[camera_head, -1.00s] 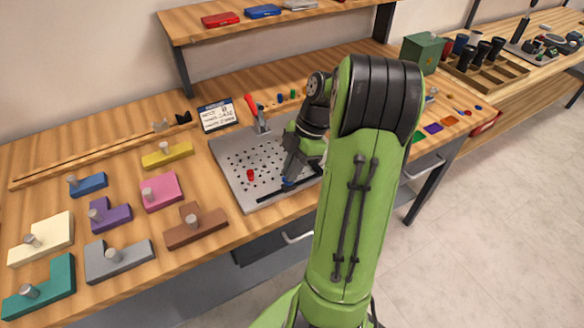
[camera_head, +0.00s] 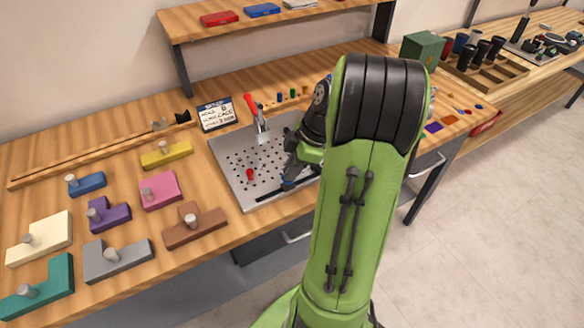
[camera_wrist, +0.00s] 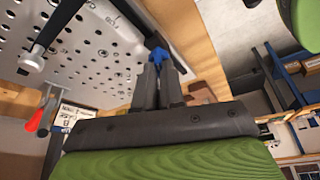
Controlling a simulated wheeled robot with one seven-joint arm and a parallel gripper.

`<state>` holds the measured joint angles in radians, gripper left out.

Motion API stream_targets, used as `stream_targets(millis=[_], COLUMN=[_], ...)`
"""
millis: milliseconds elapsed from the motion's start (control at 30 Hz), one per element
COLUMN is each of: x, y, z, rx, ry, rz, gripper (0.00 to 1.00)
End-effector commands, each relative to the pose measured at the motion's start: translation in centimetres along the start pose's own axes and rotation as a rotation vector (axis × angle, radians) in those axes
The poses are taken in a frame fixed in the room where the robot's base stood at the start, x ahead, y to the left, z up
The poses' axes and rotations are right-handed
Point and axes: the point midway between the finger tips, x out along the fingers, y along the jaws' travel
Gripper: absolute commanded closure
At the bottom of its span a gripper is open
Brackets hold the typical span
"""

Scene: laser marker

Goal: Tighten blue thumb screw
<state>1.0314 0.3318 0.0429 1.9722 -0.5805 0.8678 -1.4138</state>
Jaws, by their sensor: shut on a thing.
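The blue thumb screw (camera_wrist: 158,56) shows in the wrist view, at the edge of the perforated metal plate (camera_wrist: 100,45). My gripper (camera_wrist: 160,68) is shut on the screw, with the two dark fingers on either side of it. In the head view my gripper (camera_head: 289,183) is at the plate's front edge, near the black bar (camera_head: 268,196). The screw is mostly hidden there by my fingers. The plate (camera_head: 225,160) lies flat on the wooden bench.
A red-handled clamp (camera_head: 260,128) stands at the back of the plate. A red peg (camera_head: 250,174) stands on the plate's left part. Coloured knobbed blocks, such as the brown one (camera_head: 205,232), lie to the left. A card (camera_head: 215,114) stands behind the plate.

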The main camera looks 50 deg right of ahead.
Motion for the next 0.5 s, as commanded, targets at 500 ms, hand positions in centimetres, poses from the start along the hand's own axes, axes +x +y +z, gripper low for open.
stream_targets(millis=[500], x=[0.15], y=[-0.46], z=[-0.16], rx=[0.450], ry=[0.001], rz=[0.191], gripper=[1.00])
